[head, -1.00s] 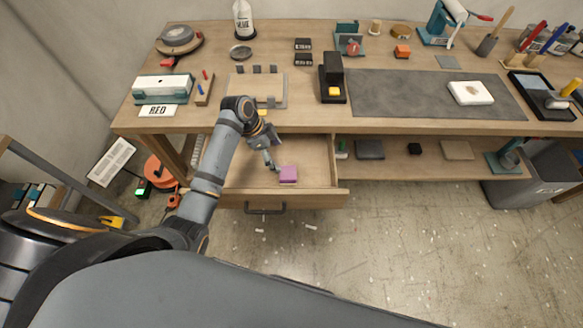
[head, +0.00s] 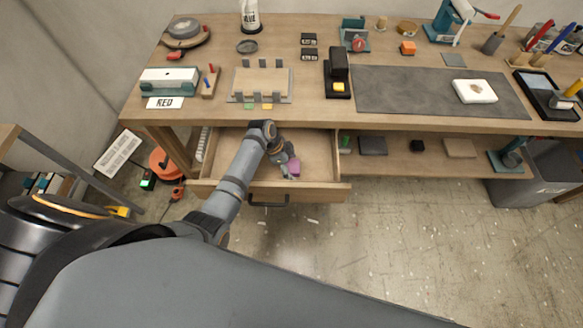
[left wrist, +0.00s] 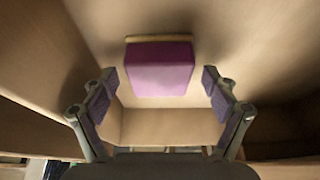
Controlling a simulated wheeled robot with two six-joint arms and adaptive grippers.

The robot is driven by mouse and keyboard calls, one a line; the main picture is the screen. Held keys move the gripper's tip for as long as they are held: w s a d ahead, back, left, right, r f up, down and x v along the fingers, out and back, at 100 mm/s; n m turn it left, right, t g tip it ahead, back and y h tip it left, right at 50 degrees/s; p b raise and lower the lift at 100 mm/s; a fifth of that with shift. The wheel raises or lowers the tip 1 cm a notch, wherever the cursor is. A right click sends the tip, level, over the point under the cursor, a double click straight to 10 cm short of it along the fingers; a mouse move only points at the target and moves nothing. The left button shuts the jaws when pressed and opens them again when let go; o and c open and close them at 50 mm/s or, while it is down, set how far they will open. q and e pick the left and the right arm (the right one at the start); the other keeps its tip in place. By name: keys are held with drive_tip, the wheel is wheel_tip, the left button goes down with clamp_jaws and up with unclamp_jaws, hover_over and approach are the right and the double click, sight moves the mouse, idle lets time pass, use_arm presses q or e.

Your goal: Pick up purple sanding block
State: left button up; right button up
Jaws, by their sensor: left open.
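The purple sanding block (head: 294,168) lies in the open drawer (head: 322,160) below the bench top, partly hidden by my left gripper in the head view. In the left wrist view the purple sanding block (left wrist: 160,70) shows a purple body with a tan strip along its far edge, resting on the drawer floor. My left gripper (head: 288,168) is over the drawer, right at the block. In the left wrist view the left gripper (left wrist: 162,88) is open, with one finger on either side of the block and visible gaps. My right gripper is not in view.
The drawer's wooden walls enclose the block, with the front wall and handle (head: 268,201) towards me. The bench top (head: 215,115) overhangs the drawer's back. A lower shelf (head: 400,163) with several small items lies to the right. The drawer floor left of my gripper is clear.

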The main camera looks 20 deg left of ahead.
use_arm(q)
drive_tip(key=c, duration=1.3)
drive_tip(key=shift+c, duration=0.2)
drive_tip(key=shift+r, duration=0.1)
